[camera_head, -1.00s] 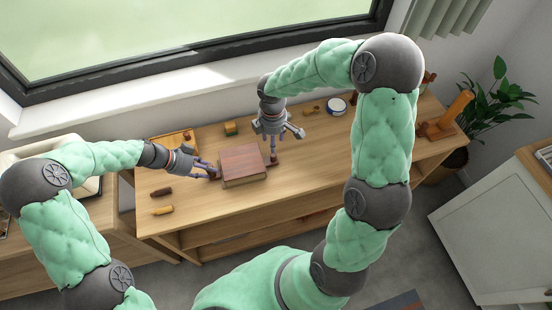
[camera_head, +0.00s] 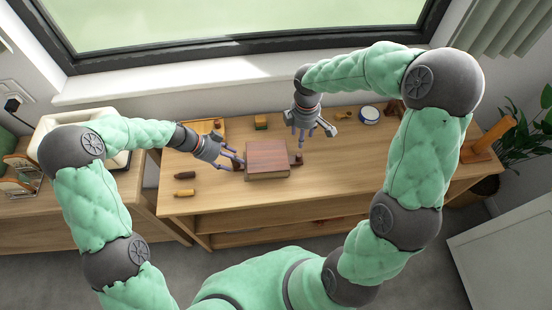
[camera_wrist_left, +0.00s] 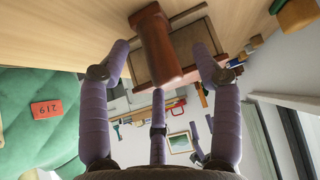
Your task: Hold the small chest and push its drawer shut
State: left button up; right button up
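The small chest (camera_head: 268,158) is a reddish-brown box on the wooden table's front part. A dark brown piece (camera_head: 296,159) sticks out at its right side. My left gripper (camera_head: 236,161) is at the chest's left side. In the left wrist view its fingers (camera_wrist_left: 162,70) are apart, with a red-brown bar (camera_wrist_left: 155,45) between them and visible gaps on both sides. Behind the bar is the chest's pale panel (camera_wrist_left: 193,40) with a dark frame. My right gripper (camera_head: 305,138) points down by the chest's back right corner, its fingers spread and empty. I cannot tell how far the drawer stands out.
Two small pieces, one dark (camera_head: 184,176) and one yellow (camera_head: 184,193), lie left on the table (camera_head: 340,175). The table right of the chest is clear.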

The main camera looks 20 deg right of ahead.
pick_arm(q)
jog(key=v, duration=1.2)
